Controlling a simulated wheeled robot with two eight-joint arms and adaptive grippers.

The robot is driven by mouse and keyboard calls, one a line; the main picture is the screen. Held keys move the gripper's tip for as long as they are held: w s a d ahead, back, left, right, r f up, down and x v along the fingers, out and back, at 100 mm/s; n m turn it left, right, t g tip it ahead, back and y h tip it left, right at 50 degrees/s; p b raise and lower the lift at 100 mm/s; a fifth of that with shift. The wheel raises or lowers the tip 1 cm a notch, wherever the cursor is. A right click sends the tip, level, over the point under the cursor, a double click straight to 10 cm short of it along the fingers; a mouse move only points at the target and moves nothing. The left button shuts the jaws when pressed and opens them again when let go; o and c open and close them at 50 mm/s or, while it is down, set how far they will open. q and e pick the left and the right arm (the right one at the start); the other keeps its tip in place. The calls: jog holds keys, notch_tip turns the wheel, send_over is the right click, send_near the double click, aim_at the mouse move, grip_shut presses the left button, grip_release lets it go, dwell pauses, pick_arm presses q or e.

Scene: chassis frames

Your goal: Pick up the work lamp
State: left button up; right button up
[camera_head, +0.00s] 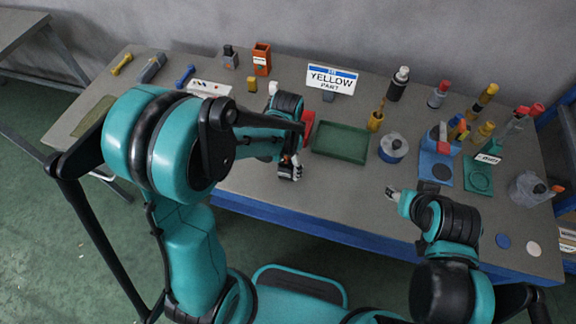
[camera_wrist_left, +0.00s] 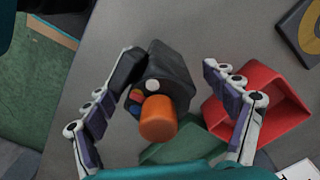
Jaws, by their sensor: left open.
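In the left wrist view, a dark, faceted object (camera_wrist_left: 168,75) with an orange cylindrical end (camera_wrist_left: 158,120) and several small coloured round spots lies between my left fingers. I cannot tell for sure that it is the work lamp. My left gripper (camera_wrist_left: 168,95) is open, one finger on each side of this object, with gaps visible. In the head view my left gripper (camera_head: 290,168) is low over the table near its front edge, and my arm partly hides that area. My right gripper (camera_head: 394,194) hangs over the front right of the table; its fingers are too small to judge.
A red open box (camera_wrist_left: 262,112) is close beside my left gripper's right finger. A green tray (camera_head: 342,142) lies right of it. A "YELLOW PART" sign (camera_head: 332,79) stands behind. Bottles and blue and green fixtures (camera_head: 436,166) crowd the right side. The front middle is clear.

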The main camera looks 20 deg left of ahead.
pick_arm(q)
jog(key=c, duration=1.4)
jog(key=shift+c, duration=0.2)
jog(key=shift+r, duration=0.1)
